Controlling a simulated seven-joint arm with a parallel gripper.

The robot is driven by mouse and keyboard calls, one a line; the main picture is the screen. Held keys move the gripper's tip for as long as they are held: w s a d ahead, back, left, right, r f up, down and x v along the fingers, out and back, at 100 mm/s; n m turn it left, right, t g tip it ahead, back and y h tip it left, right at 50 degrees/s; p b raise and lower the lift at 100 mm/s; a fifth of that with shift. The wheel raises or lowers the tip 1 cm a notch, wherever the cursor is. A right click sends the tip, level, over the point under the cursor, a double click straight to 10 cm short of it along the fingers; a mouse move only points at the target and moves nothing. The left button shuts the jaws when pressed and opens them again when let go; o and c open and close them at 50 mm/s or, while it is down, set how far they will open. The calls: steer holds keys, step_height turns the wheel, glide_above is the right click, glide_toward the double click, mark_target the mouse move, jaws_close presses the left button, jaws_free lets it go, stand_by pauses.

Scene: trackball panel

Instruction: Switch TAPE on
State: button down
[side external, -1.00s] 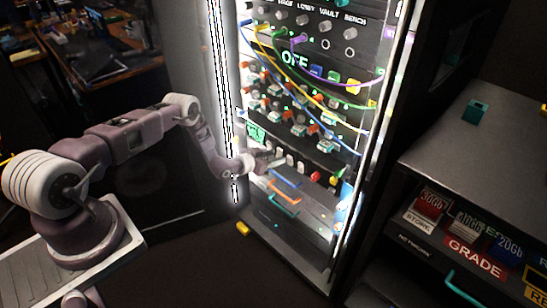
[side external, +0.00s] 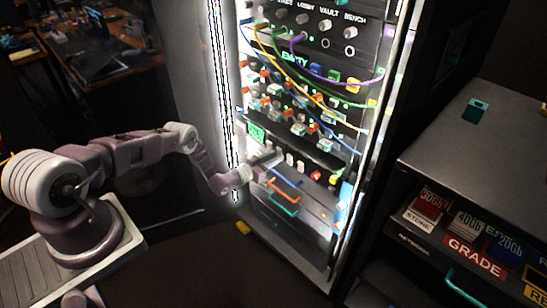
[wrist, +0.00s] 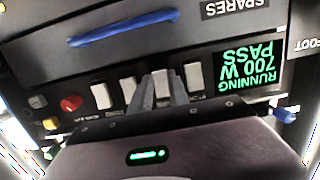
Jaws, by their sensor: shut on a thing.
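In the wrist view, which shows the panel upside down, my gripper (wrist: 162,96) has its two fingers closed around a white switch (wrist: 161,77). This switch is one of a row, with another white switch (wrist: 193,75) to its right and two more to its left. The small labels by the switches are partly hidden by my gripper and too blurred to read, so I cannot tell which one is TAPE. In the side view my gripper (side external: 267,164) is at the left end of the switch row, low on the lit rack.
A green display (wrist: 247,68) reading RUNNING 700 W PASS is beside the row. A red button (wrist: 71,103) and a yellow button (wrist: 50,123) are at the other end. A blue handle (wrist: 120,29) marks the SPARES drawer. Cables (side external: 300,85) hang across the rack higher up.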

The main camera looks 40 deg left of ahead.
steer(key=c, duration=1.2)
jaws_free()
steer(key=shift+c, duration=0.2)
steer(key=s, duration=0.7)
steer(key=shift+r, duration=0.45)
